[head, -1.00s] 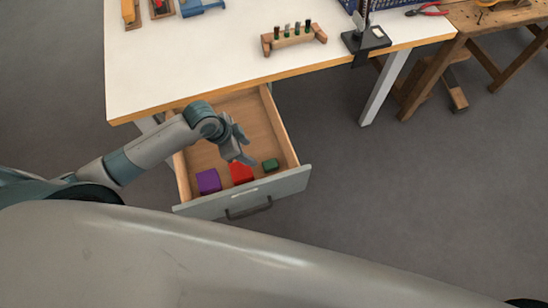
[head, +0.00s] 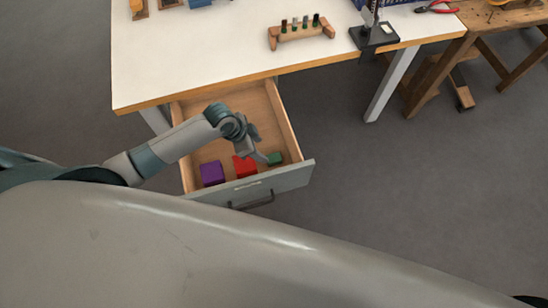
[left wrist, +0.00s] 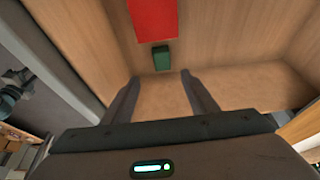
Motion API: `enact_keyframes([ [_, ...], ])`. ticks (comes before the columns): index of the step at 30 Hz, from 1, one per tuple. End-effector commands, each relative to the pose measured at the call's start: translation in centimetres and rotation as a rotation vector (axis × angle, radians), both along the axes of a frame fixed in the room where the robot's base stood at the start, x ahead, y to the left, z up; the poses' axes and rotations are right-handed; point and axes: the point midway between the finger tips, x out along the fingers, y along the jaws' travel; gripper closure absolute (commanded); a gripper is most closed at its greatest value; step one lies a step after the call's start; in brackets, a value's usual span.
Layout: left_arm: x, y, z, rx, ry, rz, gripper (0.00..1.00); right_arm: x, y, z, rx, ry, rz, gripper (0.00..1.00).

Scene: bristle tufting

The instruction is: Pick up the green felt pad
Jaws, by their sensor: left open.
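The green felt pad (head: 275,159) is a small dark green block in the open drawer, near its front right corner. It also shows in the left wrist view (left wrist: 161,58), just beyond the fingertips. My left gripper (head: 262,154) is in or over the drawer, just left of the green pad in the head view. In the left wrist view its two fingers (left wrist: 161,78) are spread with nothing between them, and the pad lies ahead of the gap. My right gripper is not in view.
A red block (head: 244,168) and a purple block (head: 212,174) lie left of the pad in the drawer. The drawer front (head: 290,179) and side walls stand close by. The white tabletop (head: 200,60) overhangs the drawer's back and holds a wooden rack (head: 300,35).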

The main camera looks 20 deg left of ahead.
Motion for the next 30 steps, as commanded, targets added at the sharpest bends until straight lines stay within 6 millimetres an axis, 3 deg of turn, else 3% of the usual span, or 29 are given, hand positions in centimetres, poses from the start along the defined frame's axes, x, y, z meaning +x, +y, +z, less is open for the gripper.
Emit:
enact_keyframes([
  [13,1.3,-1.9,-5.5,0.0,0.0,0.001,0.47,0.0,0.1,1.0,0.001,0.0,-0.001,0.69],
  [30,1.5,-2.1,-6.3,0.001,-0.001,0.0,0.47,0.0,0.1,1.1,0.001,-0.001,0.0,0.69],
])
